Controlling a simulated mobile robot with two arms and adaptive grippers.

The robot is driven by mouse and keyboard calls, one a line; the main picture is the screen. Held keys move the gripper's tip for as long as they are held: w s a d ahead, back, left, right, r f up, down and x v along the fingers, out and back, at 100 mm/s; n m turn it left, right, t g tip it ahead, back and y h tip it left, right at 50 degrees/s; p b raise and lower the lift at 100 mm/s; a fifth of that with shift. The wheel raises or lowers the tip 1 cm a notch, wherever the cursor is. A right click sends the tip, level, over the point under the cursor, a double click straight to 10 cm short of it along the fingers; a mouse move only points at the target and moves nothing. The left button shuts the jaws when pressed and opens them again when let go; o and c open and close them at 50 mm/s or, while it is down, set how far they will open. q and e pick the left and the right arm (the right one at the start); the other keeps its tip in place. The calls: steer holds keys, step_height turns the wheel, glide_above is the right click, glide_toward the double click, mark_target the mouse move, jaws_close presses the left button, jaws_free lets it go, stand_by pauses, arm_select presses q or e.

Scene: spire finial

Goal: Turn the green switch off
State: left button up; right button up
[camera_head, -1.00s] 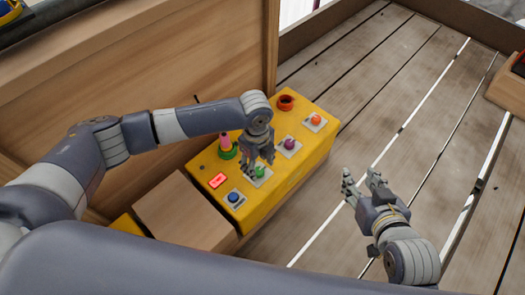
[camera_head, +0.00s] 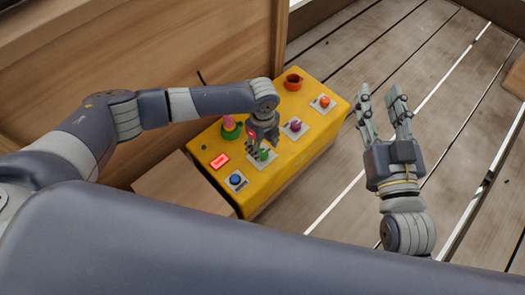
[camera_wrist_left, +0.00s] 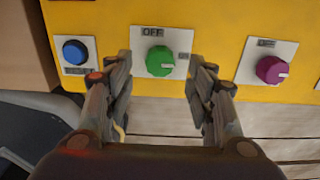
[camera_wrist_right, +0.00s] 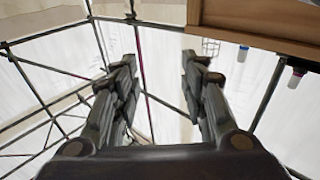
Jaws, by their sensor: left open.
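The green switch (camera_head: 263,155) is a round knob on a white plate on the yellow control box (camera_head: 288,142). In the left wrist view the green switch (camera_wrist_left: 160,61) sits under an OFF label, with another small label at the plate's right. A pale mark on the knob faces right. My left gripper (camera_head: 256,150) is over the box at the switch; in its wrist view the open fingers (camera_wrist_left: 160,72) stand on both sides of the knob, apart from it. My right gripper (camera_head: 382,92) is open and empty, right of the box.
A wooden panel (camera_head: 150,75) stands behind. Plank floor is clear at the right.

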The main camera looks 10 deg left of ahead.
mark_target(262, 153)
arm_select(q)
step_height(262, 153, down, 3)
steer(key=shift+b, duration=0.5)
steer(key=shift+f, duration=0.3)
arm_select(e)
step_height(262, 153, up, 6)
steer(key=s+t+y, duration=0.1)
steer(key=t, duration=0.2)
steer(key=shift+s+a+r+t, duration=0.25)
steer(key=shift+t, duration=0.15)
arm_select(q)
steer(key=shift+c, duration=0.5)
steer(key=c, duration=1)
